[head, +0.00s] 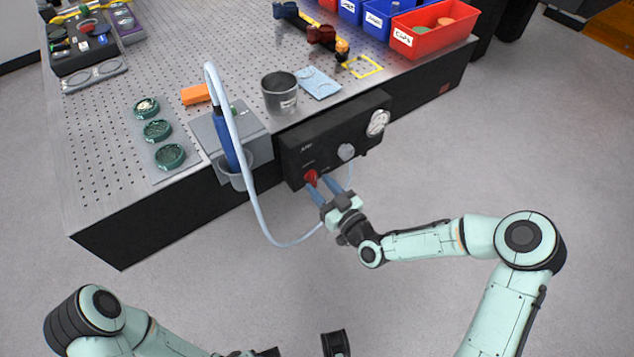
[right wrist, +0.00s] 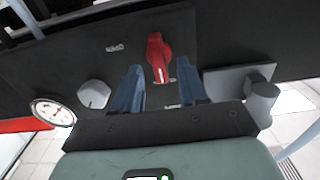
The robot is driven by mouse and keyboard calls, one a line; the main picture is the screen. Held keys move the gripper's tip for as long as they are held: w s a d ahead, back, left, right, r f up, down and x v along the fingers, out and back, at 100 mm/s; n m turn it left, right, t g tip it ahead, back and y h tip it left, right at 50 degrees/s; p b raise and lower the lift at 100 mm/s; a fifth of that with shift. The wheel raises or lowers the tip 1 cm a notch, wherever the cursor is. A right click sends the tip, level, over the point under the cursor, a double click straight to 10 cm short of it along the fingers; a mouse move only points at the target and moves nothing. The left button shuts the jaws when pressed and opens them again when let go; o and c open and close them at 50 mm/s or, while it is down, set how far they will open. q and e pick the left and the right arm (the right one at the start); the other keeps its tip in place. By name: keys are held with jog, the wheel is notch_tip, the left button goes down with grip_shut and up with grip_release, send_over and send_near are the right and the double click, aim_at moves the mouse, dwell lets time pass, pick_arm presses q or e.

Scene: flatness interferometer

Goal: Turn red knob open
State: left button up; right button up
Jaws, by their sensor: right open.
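The red knob (head: 311,178) sits low on the front of a black control box (head: 292,160) fixed to the table's side. In the right wrist view the red knob (right wrist: 158,57) shows its handle pointing roughly up and down the picture, with a pale mark at its lower end. My right gripper (head: 325,185) is open, its two blue fingers pointing at the panel. In the right wrist view the right gripper (right wrist: 162,78) has a finger on each side of the knob's lower end. I cannot tell whether either finger touches it. My left gripper's fingers do not show.
A gauge (head: 377,123) and a grey knob (head: 346,152) are on the same box. A pale hose (head: 262,225) loops beside my right gripper, from a blue handpiece (head: 226,140) in a grey cup (head: 236,181). The floor (head: 200,290) before the table is clear.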

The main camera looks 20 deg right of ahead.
jog(key=shift+x, duration=1.1)
jog(key=shift+s, duration=0.1)
jog(key=c, duration=0.7)
jog(key=shift+c, duration=0.2)
